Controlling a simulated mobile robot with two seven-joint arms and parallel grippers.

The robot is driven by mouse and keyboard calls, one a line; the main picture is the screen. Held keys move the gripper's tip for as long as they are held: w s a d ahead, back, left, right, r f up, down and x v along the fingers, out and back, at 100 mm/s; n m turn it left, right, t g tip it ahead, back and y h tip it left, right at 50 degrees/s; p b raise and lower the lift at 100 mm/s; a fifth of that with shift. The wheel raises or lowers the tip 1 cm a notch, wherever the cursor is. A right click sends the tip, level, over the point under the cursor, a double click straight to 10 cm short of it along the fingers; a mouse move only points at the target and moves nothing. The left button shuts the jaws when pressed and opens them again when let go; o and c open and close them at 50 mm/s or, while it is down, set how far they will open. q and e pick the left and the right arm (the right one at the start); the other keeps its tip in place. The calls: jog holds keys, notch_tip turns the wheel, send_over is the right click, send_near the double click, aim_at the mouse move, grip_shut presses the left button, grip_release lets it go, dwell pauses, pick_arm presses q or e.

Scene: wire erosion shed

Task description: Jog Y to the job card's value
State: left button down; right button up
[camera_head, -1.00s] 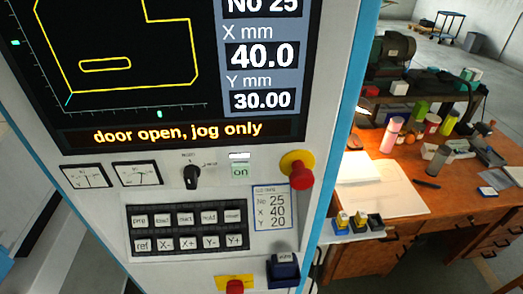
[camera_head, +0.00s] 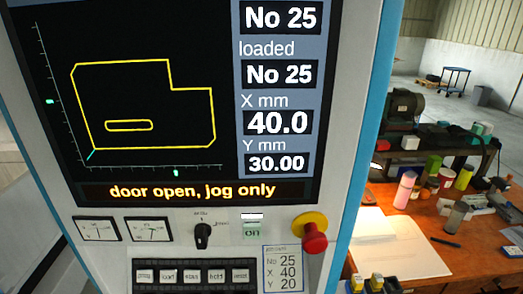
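The machine's screen (camera_head: 150,100) reads No 25, loaded No 25, X 40.0 mm and Y 30.00 mm (camera_head: 276,163). Its bottom line (camera_head: 192,191) says door open, jog only. The job card (camera_head: 283,268) on the panel reads No 25, X 40, Y 20. The keypad (camera_head: 193,276) shows only its upper row of keys at the bottom edge; the Y keys are out of the frame. Neither of my grippers is in view.
A rotary knob (camera_head: 203,234), a lit "on" button (camera_head: 252,231) and a red stop button (camera_head: 314,238) on yellow sit above the keypad. Two dial gauges (camera_head: 97,229) are at left. A cluttered wooden bench (camera_head: 470,262) stands right of the machine.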

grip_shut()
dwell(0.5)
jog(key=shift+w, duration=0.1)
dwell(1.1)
